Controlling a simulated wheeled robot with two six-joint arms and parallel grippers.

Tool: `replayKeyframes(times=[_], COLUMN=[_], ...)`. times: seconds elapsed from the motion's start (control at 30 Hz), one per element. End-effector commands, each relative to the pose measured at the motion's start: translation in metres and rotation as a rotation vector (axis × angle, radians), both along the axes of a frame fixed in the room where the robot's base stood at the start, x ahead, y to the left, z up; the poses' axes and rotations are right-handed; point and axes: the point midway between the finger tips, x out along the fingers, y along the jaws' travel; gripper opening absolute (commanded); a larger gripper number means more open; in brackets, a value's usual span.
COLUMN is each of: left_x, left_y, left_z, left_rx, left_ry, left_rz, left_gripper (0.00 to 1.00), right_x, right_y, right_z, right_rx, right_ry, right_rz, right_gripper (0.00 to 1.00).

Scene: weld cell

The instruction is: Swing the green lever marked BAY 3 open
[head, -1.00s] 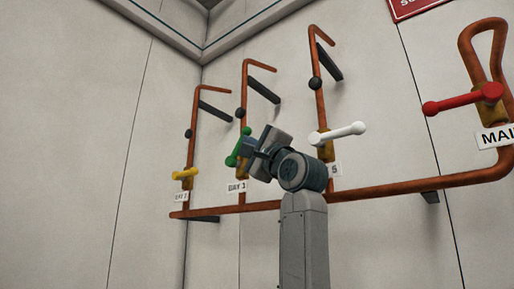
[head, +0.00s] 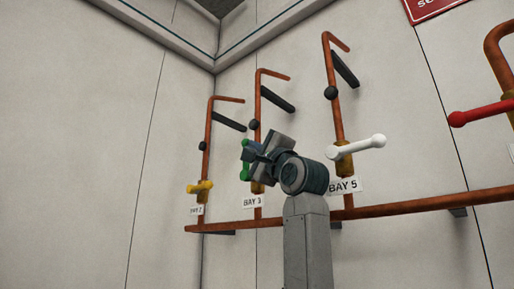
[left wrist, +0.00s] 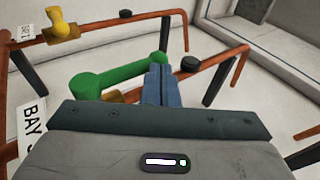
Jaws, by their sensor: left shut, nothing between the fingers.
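The green lever (head: 245,174) sits on a copper pipe above the BAY 3 label (head: 252,202), partly hidden by my left gripper (head: 250,154). In the left wrist view the lever (left wrist: 115,77) is a thick green bar with a round knob at its far end. The shut fingers of my left gripper (left wrist: 160,82) lie beside that knob end, seemingly against it, with nothing between them. I cannot tell for sure whether they touch. A brass valve body (head: 257,187) shows under the lever. My right gripper is not in view.
The yellow lever (head: 200,187) at BAY 2 is to the left. The white lever (head: 362,148) at BAY 5 and a red lever (head: 482,112) are to the right. A copper pipe (head: 420,204) runs along below. Black brackets (head: 278,98) stick out above.

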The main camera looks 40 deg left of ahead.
Motion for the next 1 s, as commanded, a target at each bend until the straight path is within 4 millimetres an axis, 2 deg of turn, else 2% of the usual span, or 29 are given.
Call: replayKeyframes(times=[0.57,0.67,1.0], left_x=[-0.001,-0.004,-0.021], left_y=[-0.003,-0.012,-0.064], left_z=[-0.003,-0.012,-0.052], left_rx=[0.0,0.0,0.0], left_ry=[-0.001,-0.001,-0.001], left_rz=[-0.001,-0.002,-0.003], left_gripper=[0.0,0.0,0.0], right_x=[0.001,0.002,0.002], right_y=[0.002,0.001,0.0], right_z=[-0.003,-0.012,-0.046], right_rx=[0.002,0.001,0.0], right_ry=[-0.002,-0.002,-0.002], right_rz=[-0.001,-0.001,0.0], right_gripper=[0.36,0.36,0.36])
